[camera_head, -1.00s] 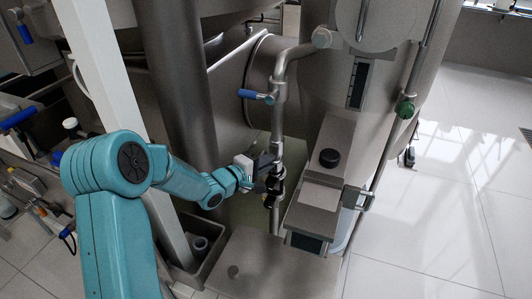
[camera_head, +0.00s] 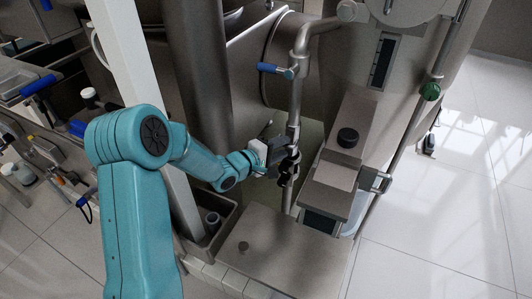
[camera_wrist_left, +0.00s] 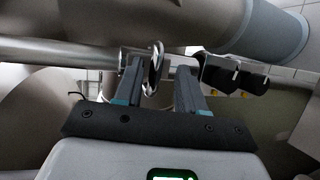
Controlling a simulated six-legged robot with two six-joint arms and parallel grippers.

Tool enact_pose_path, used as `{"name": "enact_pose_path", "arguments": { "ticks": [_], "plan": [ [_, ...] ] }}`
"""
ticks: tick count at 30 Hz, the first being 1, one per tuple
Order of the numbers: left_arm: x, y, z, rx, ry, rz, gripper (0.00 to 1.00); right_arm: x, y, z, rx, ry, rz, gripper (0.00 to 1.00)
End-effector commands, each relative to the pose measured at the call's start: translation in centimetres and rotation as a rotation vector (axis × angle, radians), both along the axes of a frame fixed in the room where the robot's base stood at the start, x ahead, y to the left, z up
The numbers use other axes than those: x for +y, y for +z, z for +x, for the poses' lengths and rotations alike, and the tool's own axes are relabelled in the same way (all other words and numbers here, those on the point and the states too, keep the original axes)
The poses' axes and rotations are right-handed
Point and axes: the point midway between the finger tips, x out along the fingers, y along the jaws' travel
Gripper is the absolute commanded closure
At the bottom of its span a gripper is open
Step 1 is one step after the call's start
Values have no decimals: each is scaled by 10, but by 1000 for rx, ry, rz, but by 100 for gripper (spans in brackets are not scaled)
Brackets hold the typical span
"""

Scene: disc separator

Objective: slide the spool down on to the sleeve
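A thin grey vertical pipe (camera_head: 296,95) with a blue-handled valve (camera_head: 275,70) comes down beside the large steel vessel. Black fittings (camera_head: 287,172) sit low on it; they also show right of the fingers in the left wrist view (camera_wrist_left: 235,75). I cannot tell which parts are the spool and the sleeve. My left gripper (camera_head: 284,148) is at the pipe, just above the black fittings. In the left wrist view its fingers (camera_wrist_left: 158,80) stand apart, with a shiny metal ring (camera_wrist_left: 154,68) in the gap. The ring does not appear pinched. My right gripper is out of view.
A flat steel plate (camera_head: 265,245) lies below. A pale post (camera_head: 140,100) and thick column (camera_head: 197,80) stand left. Tiled floor (camera_head: 450,220) is clear at right.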

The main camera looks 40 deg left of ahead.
Motion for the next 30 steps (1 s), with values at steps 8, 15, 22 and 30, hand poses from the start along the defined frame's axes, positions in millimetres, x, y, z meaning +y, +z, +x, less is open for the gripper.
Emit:
{"name": "enact_pose_path", "arguments": {
  "ticks": [8, 15, 22, 30],
  "plan": [
    [12, 16, -62, 2, 6, 2, 60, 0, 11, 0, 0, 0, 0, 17],
    [21, 27, -119, 4, 6, 0, 60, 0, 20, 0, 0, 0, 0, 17],
    [25, 33, -148, 2, 2, 0, 60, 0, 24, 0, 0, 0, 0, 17],
    [25, 33, -152, 2, 0, -1, 60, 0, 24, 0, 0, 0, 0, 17]
  ]
}}
